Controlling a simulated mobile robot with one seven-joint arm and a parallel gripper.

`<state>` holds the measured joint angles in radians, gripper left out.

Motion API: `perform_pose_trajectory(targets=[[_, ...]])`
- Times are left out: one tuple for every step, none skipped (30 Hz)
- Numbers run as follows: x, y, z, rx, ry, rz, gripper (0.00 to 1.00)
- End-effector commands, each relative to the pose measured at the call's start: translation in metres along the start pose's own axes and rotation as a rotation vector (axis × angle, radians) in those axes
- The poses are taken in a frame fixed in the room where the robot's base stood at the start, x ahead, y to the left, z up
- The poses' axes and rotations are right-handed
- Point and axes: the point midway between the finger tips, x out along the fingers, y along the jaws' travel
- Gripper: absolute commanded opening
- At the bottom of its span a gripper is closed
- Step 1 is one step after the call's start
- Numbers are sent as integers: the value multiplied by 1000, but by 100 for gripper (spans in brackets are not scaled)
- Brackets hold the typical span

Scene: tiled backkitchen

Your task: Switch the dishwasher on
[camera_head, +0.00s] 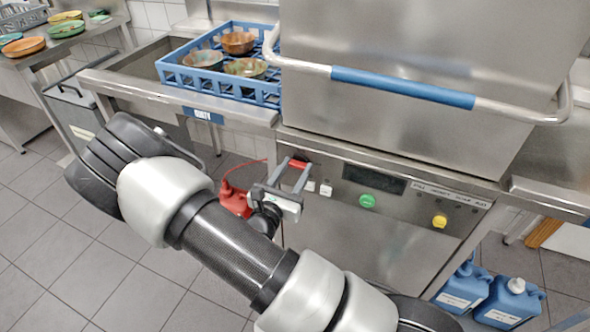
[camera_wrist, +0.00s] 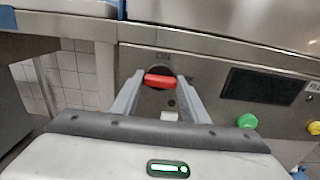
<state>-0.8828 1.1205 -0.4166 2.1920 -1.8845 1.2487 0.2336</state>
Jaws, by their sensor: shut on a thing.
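The dishwasher (camera_head: 390,215) is a steel hood machine with a front control panel. On the panel's left is a red rotary switch (camera_wrist: 160,81), lying roughly level on a dark round base; in the head view the red handle (camera_head: 297,164) shows between my fingers. My gripper (camera_wrist: 158,84) is shut on this red handle, one finger at each end. The panel also has a dark display (camera_wrist: 262,84), a green button (camera_head: 367,201) and a yellow button (camera_head: 439,221). The display shows no lit text that I can make out.
The hood's blue-gripped bar (camera_head: 402,87) juts out above the panel. A blue rack (camera_head: 215,84) with several bowls stands on the left counter. Blue canisters (camera_head: 508,303) stand on the floor at right. Open floor lies at left.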

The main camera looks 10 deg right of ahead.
Motion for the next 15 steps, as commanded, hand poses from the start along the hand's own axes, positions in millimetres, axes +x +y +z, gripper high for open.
perform_pose_trajectory(targets=[[0, 0, 0, 2, 0, 0, 18], [0, 0, 0, 3, 0, 0, 18], [0, 0, 0, 7, 0, 0, 18], [0, 0, 0, 11, 0, 0, 18], [0, 0, 0, 17, 0, 0, 18], [0, 0, 0, 27, 0, -1, 18], [0, 0, 0, 36, 0, -1, 18], [0, 0, 0, 46, 0, -1, 18], [0, 0, 0, 64, 0, -1, 18], [0, 0, 0, 78, 0, -1, 18], [0, 0, 0, 95, -1, -1, 18], [0, 0, 0, 119, -1, -1, 18], [0, 0, 0, 140, -1, -1, 18], [0, -1, 0, 162, -1, -1, 18], [0, -1, 0, 193, 0, -2, 18]])
